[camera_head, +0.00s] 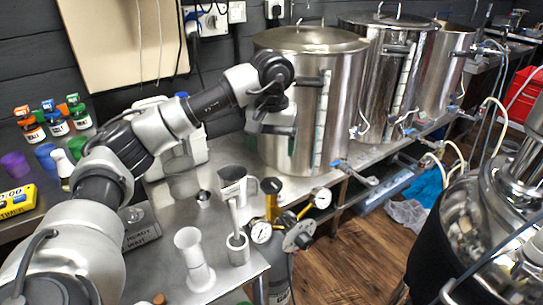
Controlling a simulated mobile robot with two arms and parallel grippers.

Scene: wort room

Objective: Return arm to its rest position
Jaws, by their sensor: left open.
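My left arm (130,145) comes in from the lower left and reaches up over the bench, bent at the elbow. Its gripper (270,128) points down and is open, with nothing seen between its fingers. It hangs in front of the left steel kettle (300,100); I cannot tell how close it is to the kettle wall. My right arm and gripper do not show.
A brass regulator with gauges (272,208) is at the bench's right edge. Jars (54,118) and a yellow timer (17,201) are at the left.

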